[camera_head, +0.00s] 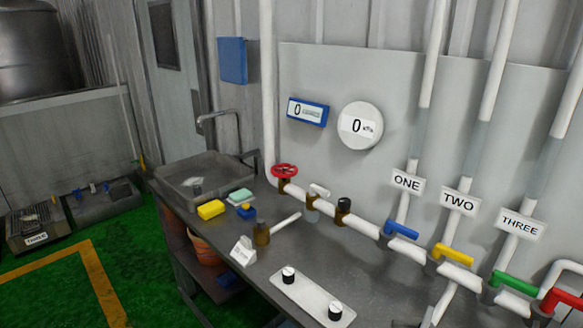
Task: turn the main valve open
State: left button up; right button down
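A red handwheel valve (285,170) sits on the white pipe at the back of the bench, and it looks like the main valve. I cannot tell from its wheel whether it is open or shut. Right of it on the same pipe are a white-handled brass fitting (317,192) and a black-knobbed brass fitting (343,207). The blue digital gauge (308,111) and the round white gauge (360,126) above both read 0. Neither of my grippers is in view.
The pipe carries a blue handle (401,230), a yellow handle (454,254), a green handle (513,283) and a red handle (562,301). A sink (205,182), yellow sponge (211,209) and two-knob panel (312,297) are on the bench. Green floor at left is open.

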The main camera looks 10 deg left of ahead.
aim_at(285, 176)
jog(key=i+j+u, duration=0.15)
jog(key=i+j, duration=0.15)
jog(key=j, duration=0.3)
jog(key=i+j+u, duration=0.1)
jog(key=i+j, duration=0.25)
jog(key=j, duration=0.25)
jog(key=i+j+u, duration=0.15)
jog(key=i+j, duration=0.25)
jog(key=i+j+u, duration=0.1)
jog(key=i+j, duration=0.3)
jog(key=j, duration=0.2)
jog(key=i+l, duration=0.1)
jog(key=l, duration=0.3)
